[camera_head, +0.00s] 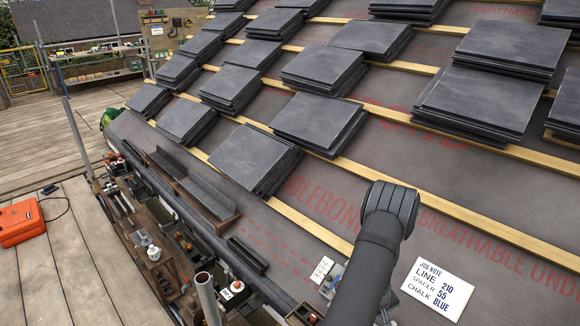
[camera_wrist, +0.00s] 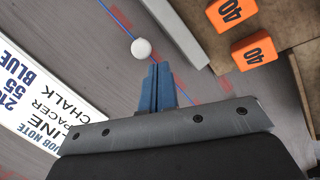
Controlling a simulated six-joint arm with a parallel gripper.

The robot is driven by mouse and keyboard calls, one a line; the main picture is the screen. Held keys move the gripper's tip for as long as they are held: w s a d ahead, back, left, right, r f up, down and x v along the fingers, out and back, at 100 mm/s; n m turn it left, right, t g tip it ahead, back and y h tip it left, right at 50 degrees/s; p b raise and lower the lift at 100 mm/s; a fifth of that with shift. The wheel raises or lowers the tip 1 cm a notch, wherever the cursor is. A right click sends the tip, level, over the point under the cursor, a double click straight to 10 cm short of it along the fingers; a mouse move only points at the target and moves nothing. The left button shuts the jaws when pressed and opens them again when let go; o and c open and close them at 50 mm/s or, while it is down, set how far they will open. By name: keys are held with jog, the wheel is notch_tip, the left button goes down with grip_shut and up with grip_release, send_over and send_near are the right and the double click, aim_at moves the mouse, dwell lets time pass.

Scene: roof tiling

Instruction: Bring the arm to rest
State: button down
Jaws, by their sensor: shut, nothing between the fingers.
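My gripper (camera_wrist: 157,72) shows in the wrist view, with its two blue fingers closed against each other and nothing between them. A thin blue line runs over the grey roof sheet close by. In the head view my dark arm rises from the bottom edge over the lower roof, bent at a rounded joint. The gripper itself cannot be made out there.
A job note board (camera_head: 438,288) lies on the roof right of my arm; it also shows in the wrist view (camera_wrist: 45,105). Orange blocks marked 40 (camera_wrist: 254,52) sit beside a grey bar (camera_wrist: 178,30). Slate stacks (camera_head: 320,122) cover the upper roof. A cluttered bench (camera_head: 150,205) runs along the eave.

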jog(key=shift+w+a, duration=0.7)
jog(key=shift+w, duration=0.05)
jog(key=c, duration=0.8)
grip_release()
jog(key=o, duration=0.3)
jog(key=shift+s+a+r, duration=0.15)
jog(key=shift+s+a, duration=0.05)
jog(key=shift+a, duration=0.05)
jog(key=o, duration=0.5)
jog(key=s+a+r+m+y, duration=0.1)
jog(key=s+a+r+m+t, duration=0.1)
jog(key=a+r+m, duration=0.1)
jog(key=shift+s+a+y, duration=0.15)
jog(key=shift+a+y, duration=0.15)
jog(key=shift+y, duration=0.1)
jog(key=s+r+m+t+h, duration=0.3)
jog(key=s+r+m, duration=0.6)
jog(key=r, duration=0.1)
jog(key=x, duration=1)
jog(key=shift+d, duration=0.3)
jog(key=shift+w, duration=0.15)
